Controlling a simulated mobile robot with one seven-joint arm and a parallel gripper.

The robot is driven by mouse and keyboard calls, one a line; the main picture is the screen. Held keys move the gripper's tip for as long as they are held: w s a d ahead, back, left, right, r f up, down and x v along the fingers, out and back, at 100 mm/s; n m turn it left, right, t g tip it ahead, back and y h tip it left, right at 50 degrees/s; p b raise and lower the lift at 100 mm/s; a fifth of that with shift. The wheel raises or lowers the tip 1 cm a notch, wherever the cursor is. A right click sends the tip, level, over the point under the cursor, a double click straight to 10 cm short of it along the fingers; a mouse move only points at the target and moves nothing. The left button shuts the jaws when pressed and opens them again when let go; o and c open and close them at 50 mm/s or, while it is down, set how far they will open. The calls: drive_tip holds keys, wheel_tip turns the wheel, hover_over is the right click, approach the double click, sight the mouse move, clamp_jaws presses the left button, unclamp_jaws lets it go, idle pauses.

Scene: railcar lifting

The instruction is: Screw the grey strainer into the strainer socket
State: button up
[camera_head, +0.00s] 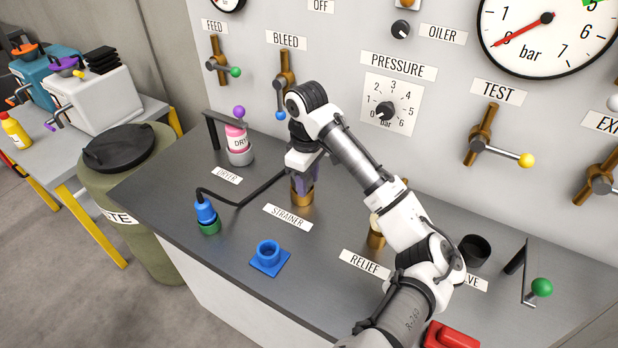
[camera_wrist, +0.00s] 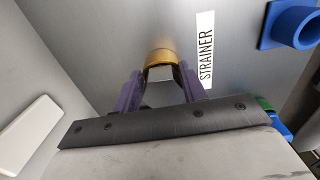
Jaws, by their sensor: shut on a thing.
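The strainer socket (camera_head: 301,196) is a brass ring on the grey bench, behind the STRAINER label (camera_head: 288,217). In the wrist view the socket (camera_wrist: 159,55) shows just beyond the fingertips. My gripper (camera_head: 306,176) points down right over the socket, its purple fingers at the brass rim. In the wrist view my gripper (camera_wrist: 161,75) is shut on a grey piece, the strainer (camera_wrist: 160,74), which lines up with the socket. Most of the strainer is hidden by the fingers and palm, so I cannot tell how deep it sits.
A blue square holder (camera_head: 268,257) stands empty in front. A blue and green plug (camera_head: 207,217) with a black cable stands left of the socket. The pink dryer (camera_head: 238,143) is behind left. The panel with the BLEED valve (camera_head: 284,78) rises close behind my gripper.

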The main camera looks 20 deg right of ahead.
drive_tip(key=o, duration=0.7)
drive_tip(key=shift+w+a+r, duration=0.15)
drive_tip(key=shift+w+a, duration=0.05)
drive_tip(key=shift+w, duration=0.2)
drive_tip(key=shift+c, duration=0.2)
drive_tip(key=shift+o, duration=0.6)
drive_tip(key=shift+w+a+f, duration=0.25)
drive_tip(key=shift+w, duration=0.1)
drive_tip(key=shift+s+d, duration=0.15)
drive_tip(key=shift+s, duration=0.1)
drive_tip(key=n, duration=1)
drive_tip(key=shift+n, duration=0.4)
drive_tip(key=n, duration=0.4)
drive_tip(key=shift+b, duration=0.3)
